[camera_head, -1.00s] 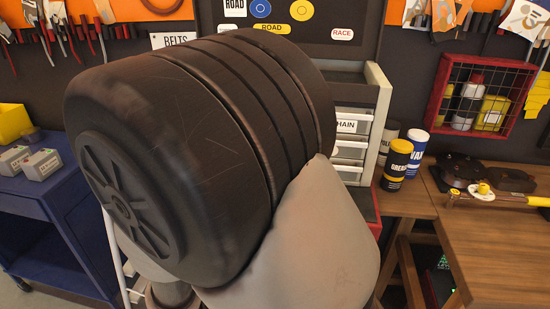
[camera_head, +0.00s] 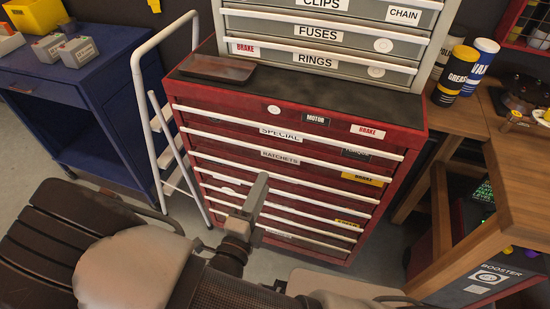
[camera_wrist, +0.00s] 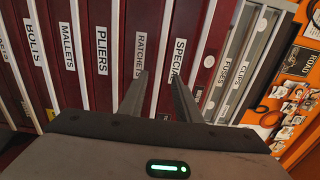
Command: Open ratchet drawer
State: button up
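The ratchet drawer (camera_head: 235,157) is a red drawer front labelled RATCHETS, second from the top in the red cabinet, below the SPECIAL drawer (camera_head: 225,127). It is shut, with a long white handle strip along its top edge. In the wrist view its label (camera_wrist: 139,55) reads sideways. My gripper (camera_head: 260,180) points at the cabinet front. In the wrist view my gripper (camera_wrist: 158,77) is open and empty, its fingertips apart, in line with either side of the white strip between the RATCHETS and SPECIAL labels. I cannot tell whether they touch the drawer.
A brown tray (camera_head: 217,69) lies on the cabinet's black top, beside a grey drawer unit (camera_head: 300,45). A white ladder (camera_head: 146,95) stands close on the left, near a blue cart (camera_head: 85,100). A wooden bench (camera_head: 500,170) stands right. Floor shows before the cabinet.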

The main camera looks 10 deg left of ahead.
aim_at(277, 154)
jog(key=w, duration=0.7)
jog(key=w+b, duration=0.1)
jog(key=w, duration=0.2)
jog(key=shift+w+d, duration=0.4)
grip_shut()
